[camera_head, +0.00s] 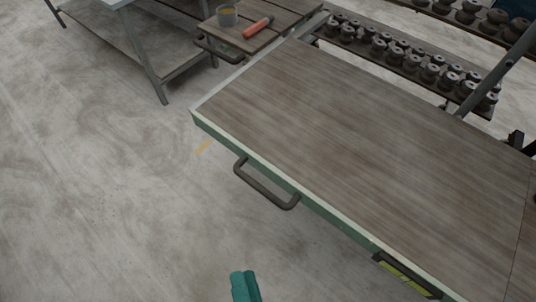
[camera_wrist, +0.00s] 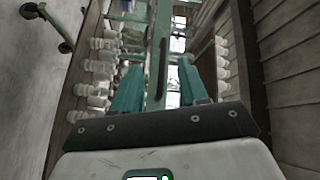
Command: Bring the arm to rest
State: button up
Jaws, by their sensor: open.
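My gripper shows in the wrist view (camera_wrist: 160,90) with its two teal fingers apart and nothing between them. In the head view a teal part of my arm or gripper (camera_head: 245,286) shows at the bottom edge, over the floor and in front of the workbench. It is apart from the bench. Most of my arm is outside the head view.
A wood-topped workbench (camera_head: 350,130) with a dark handle (camera_head: 266,184) on its front edge fills the right; its top is mostly bare. Shelves of pots (camera_head: 400,55) stand behind. The floor at left is clear.

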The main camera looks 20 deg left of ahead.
jog(key=w+d+f+n+g+h, duration=0.3)
jog(key=w+d+n+g, duration=0.15)
jog(key=d, duration=0.35)
jog(key=w+d+f+n+g+h, duration=0.25)
jog(key=w+d+f, duration=0.2)
jog(key=d, duration=0.35)
jog(key=s+d+r+g+h, duration=0.1)
jog(key=s+d+g+h, duration=0.1)
jog(key=d, duration=0.7)
jog(key=s+d+r+g+h, duration=0.1)
jog(key=s+d+g+h, duration=0.2)
jog(key=d, duration=0.7)
jog(key=s+g, duration=0.2)
jog(key=shift+s+r, duration=0.3)
jog(key=shift+s, duration=0.1)
